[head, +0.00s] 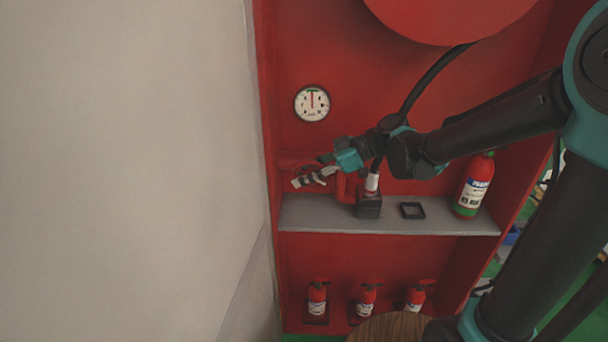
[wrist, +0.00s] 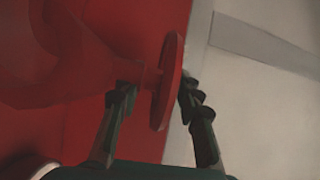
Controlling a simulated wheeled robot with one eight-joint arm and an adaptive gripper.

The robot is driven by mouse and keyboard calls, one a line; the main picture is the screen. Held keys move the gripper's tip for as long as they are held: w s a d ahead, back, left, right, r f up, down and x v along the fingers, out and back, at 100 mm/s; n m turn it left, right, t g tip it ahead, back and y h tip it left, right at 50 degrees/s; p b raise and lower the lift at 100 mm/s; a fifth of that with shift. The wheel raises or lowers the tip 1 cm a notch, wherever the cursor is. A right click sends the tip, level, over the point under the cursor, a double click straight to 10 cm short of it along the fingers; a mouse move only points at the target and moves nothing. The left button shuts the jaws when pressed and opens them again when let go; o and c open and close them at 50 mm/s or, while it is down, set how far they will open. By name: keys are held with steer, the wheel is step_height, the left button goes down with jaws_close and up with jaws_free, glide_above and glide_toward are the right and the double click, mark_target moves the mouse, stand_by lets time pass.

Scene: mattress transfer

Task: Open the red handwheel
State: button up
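The red handwheel (wrist: 168,85) shows nearly edge-on in the wrist view, on a short stem that joins a thick red pipe (wrist: 60,55) at the left. My gripper (wrist: 155,92) has its two ribbed fingers apart, with the wheel's rim between them. The left finger is on the stem side, with a gap to the disc. The right finger is close to the outer face; contact cannot be told. In the head view my gripper (head: 314,178) is at the left end of the red cabinet, above the grey shelf; the wheel blends into the red there.
A round gauge (head: 312,103) is on the cabinet's back wall. On the grey shelf (head: 440,222) stand a dark block (head: 369,207), a black square frame (head: 412,211) and a fire extinguisher (head: 472,186). Small extinguishers (head: 317,299) stand below. A pale wall (head: 130,160) lies left.

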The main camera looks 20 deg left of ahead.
steer(key=v, duration=1.2)
steer(key=shift+f, duration=0.1)
steer(key=s+d+f+m+t+h, duration=0.3)
steer(key=d+f+m+h, duration=0.2)
steer(key=d+f+m, duration=0.5)
steer(key=s+d+f+m+t+h, duration=0.3)
steer(key=d+f+m+h, duration=0.3)
steer(key=d, duration=1.2)
step_height(320, 180, down, 7)
steer(key=m, duration=0.4)
steer(key=shift+f+m+t+h, duration=0.15)
steer(key=shift+m+t+h, duration=0.15)
steer(key=shift+t, duration=0.1)
